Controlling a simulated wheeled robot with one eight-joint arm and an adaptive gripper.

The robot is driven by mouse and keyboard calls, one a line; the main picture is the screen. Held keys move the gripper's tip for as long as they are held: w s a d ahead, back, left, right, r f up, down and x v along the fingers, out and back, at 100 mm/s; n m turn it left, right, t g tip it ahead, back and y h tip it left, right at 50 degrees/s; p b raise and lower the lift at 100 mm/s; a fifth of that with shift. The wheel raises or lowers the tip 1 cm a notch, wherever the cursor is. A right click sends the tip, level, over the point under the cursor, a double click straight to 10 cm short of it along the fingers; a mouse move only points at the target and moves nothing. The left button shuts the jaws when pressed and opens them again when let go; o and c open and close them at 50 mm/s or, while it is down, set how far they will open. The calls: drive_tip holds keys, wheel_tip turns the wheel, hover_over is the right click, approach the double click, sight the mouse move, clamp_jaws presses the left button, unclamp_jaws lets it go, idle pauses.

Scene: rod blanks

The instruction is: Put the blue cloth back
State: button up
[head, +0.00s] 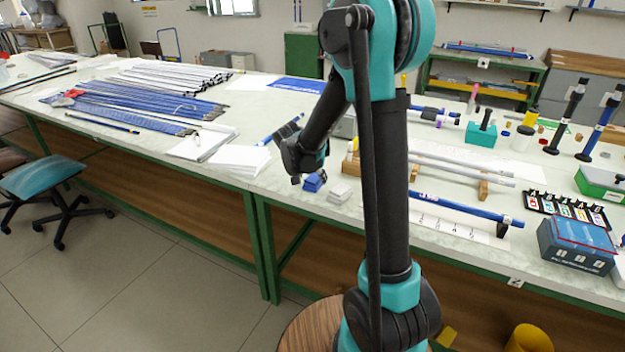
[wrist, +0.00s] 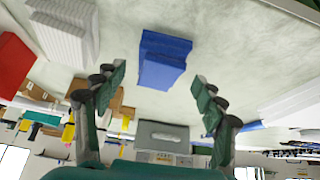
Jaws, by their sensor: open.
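The blue cloth (head: 314,182) is a small folded stack on the pale worktop, near the front edge. In the wrist view the blue cloth (wrist: 163,58) lies flat between and beyond my fingertips. My gripper (head: 304,165) is over the worktop just by the cloth, pointing down. In the wrist view my gripper (wrist: 158,80) has its two fingers spread wide apart with nothing between them. The fingers do not appear to touch the cloth. The exact height above it is hard to tell.
A folded white cloth (head: 340,193) lies beside the blue one, also in the wrist view (wrist: 65,28). A red item (wrist: 12,62) is beyond it. Paper stacks (head: 238,160) lie to the left. White rods (head: 460,165) on wooden supports and a blue rod (head: 465,209) are to the right.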

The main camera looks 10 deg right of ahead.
drive_tip(key=v, duration=1)
drive_tip(key=s+d+f+n+y, duration=0.2)
drive_tip(key=s+d+f+n, duration=0.1)
drive_tip(key=s, duration=0.9)
drive_tip(key=s+d+f+n+g+y, duration=0.1)
drive_tip(key=s+d+f+n, duration=0.3)
drive_tip(key=s+f, duration=0.3)
drive_tip(key=s+d, duration=0.1)
drive_tip(key=s, duration=0.4)
drive_tip(key=shift+s+f+y, duration=0.3)
drive_tip(key=shift+f+y, duration=0.1)
drive_tip(key=shift+d, duration=0.1)
